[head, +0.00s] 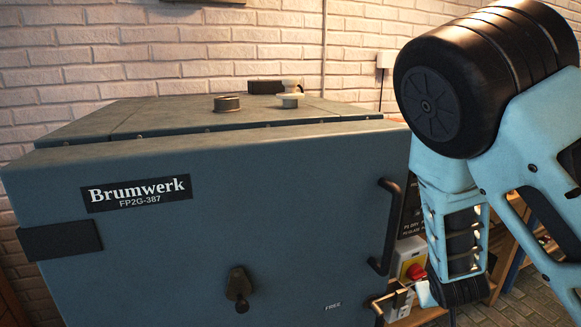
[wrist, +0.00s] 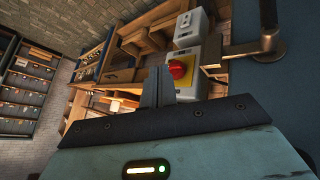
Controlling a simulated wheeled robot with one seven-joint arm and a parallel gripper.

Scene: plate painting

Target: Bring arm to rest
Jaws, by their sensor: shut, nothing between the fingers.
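My arm (head: 515,120) hangs at the right of the head view, bent, with its lower part pointing down beside the kiln. In the wrist view my gripper (wrist: 157,88) is shut, its two grey fingers together and empty. The fingers show in front of wooden shelving and just left of the red button. The blue-grey kiln (head: 260,240), labelled Brumwerk, fills the left and middle of the head view with its front door closed-looking. Its dark bar handle (head: 388,228) is left of my arm. The fingertips are hard to make out in the head view.
A red button (head: 416,271) on a yellow plate sits close to my gripper; it also shows in the wrist view (wrist: 180,69). A metal latch (head: 390,300) juts out at the kiln's right edge. Wooden shelves (wrist: 120,65) stand behind. A brick wall (head: 150,45) closes the back.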

